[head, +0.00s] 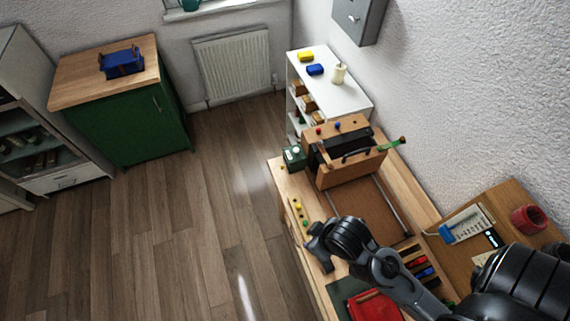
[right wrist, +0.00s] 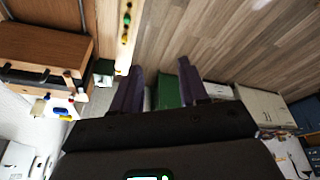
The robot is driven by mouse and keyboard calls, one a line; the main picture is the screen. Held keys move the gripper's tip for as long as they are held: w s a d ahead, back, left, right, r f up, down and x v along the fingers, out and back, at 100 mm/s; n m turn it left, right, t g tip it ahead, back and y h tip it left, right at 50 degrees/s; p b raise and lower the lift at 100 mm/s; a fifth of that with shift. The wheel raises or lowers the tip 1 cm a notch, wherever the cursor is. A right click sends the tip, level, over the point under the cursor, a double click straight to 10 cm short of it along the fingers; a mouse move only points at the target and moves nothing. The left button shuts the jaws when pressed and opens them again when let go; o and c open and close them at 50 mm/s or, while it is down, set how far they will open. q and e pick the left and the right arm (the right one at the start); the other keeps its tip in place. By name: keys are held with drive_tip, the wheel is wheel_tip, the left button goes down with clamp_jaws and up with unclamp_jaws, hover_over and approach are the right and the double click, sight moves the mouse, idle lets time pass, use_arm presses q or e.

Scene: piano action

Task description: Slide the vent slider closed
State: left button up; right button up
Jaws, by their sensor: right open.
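I cannot make out a vent slider for certain in either view. The wooden piano action unit (head: 345,172) stands on the far part of the workbench, with a dark top, small coloured knobs and a green-tipped lever (head: 392,143) on its right. It also shows at the left of the right wrist view (right wrist: 40,48). My right gripper (head: 317,250) is over the bench's left edge, nearer than the unit and apart from it. In the right wrist view its two fingers (right wrist: 161,68) are spread with nothing between them. My left gripper is out of view.
A small green box (head: 294,155) and yellow and green knobs (head: 299,212) line the bench's left edge. A red object (head: 374,306) lies at the front. A white shelf (head: 345,90) stands behind the bench. The wooden floor (head: 190,240) to the left is clear.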

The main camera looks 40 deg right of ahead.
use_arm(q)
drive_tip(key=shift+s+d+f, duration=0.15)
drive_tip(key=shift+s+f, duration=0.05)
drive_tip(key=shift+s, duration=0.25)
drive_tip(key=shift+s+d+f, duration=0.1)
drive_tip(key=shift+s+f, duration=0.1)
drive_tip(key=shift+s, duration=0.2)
use_arm(e)
drive_tip(key=shift+s+d+f, duration=0.1)
drive_tip(key=shift+s+f, duration=0.25)
drive_tip(key=shift+s, duration=0.4)
